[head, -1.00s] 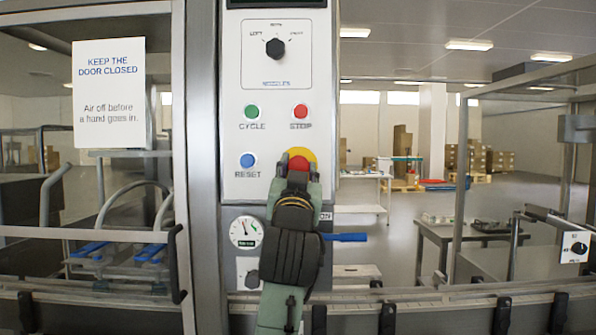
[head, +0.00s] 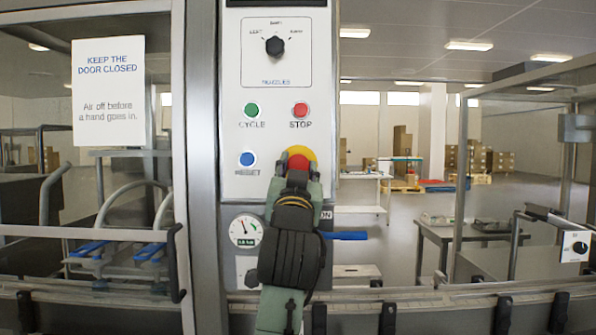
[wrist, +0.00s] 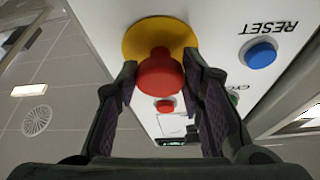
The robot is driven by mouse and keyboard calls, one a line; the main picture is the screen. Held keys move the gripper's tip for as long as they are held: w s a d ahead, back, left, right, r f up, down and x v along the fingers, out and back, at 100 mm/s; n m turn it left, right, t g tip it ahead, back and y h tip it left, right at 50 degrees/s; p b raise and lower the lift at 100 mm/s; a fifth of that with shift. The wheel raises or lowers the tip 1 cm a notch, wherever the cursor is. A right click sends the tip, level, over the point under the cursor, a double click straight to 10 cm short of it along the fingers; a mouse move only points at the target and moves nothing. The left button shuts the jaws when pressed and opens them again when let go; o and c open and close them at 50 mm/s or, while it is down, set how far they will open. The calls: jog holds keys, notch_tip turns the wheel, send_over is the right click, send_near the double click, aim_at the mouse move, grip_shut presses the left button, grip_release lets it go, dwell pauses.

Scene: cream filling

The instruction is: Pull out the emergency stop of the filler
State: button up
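The emergency stop is a red mushroom knob (wrist: 159,74) on a round yellow plate (wrist: 143,35), on the white control panel (head: 232,60). In the head view its red top (head: 299,160) shows just above my gripper (head: 298,178). In the wrist view my gripper (wrist: 163,82) has one finger on each side of the red knob. The fingers stand apart, with the knob between their tips. A small gap seems to show on the left side; contact on the right is hard to tell.
The panel also holds a blue RESET button (head: 247,160), a green CYCLE button (head: 251,110), a red STOP button (head: 301,110) and a nozzle selector knob (head: 275,46). A gauge (head: 245,231) and a blue lever (head: 346,236) are beside my wrist. A door handle (head: 177,262) stands left.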

jog(key=o, duration=0.5)
jog(key=shift+s, duration=0.1)
jog(key=v, duration=1.2)
